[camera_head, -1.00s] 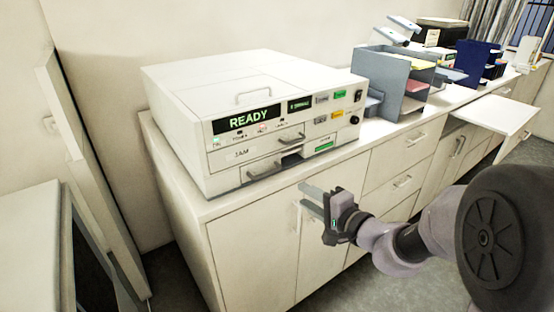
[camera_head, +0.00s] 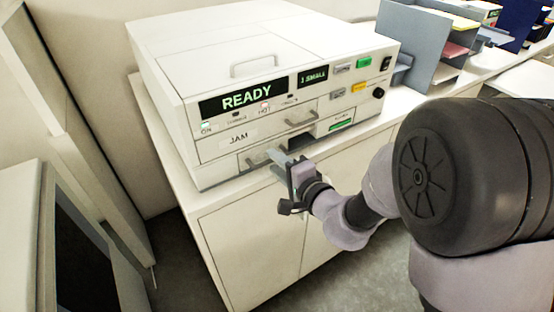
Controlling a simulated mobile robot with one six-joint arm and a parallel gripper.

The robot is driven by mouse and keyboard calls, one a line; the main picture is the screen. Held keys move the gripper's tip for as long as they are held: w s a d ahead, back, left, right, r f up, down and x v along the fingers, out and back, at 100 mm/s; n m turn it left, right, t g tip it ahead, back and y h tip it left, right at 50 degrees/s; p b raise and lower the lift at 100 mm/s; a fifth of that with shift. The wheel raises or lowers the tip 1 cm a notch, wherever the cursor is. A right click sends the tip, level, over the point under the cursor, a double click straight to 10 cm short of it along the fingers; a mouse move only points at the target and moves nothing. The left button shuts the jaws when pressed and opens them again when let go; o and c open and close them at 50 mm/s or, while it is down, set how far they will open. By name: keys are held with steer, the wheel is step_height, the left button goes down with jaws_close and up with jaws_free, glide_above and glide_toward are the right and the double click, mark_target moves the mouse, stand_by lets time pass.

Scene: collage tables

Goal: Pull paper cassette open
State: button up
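The paper cassette seems to be the low drawer (camera_head: 222,168) at the bottom front of the white machine (camera_head: 215,65). Its grey bar handle (camera_head: 252,162) is partly covered by my fingers. My gripper (camera_head: 276,163) is at the right part of this handle, with its two pale fingers apart. I cannot tell whether they touch the handle or whether it lies between them. The drawer front looks flush with the machine. Above it is a panel marked JAM (camera_head: 240,139) with its own handle (camera_head: 297,122). The display (camera_head: 246,97) reads READY.
The machine stands on a white cabinet counter (camera_head: 172,140), near its front edge. A grey paper organizer (camera_head: 412,45) stands to the right. A pale panel (camera_head: 70,150) stands at the left. My arm covers much of the lower right.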

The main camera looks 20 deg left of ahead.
jaws_close()
stand_by(1.3)
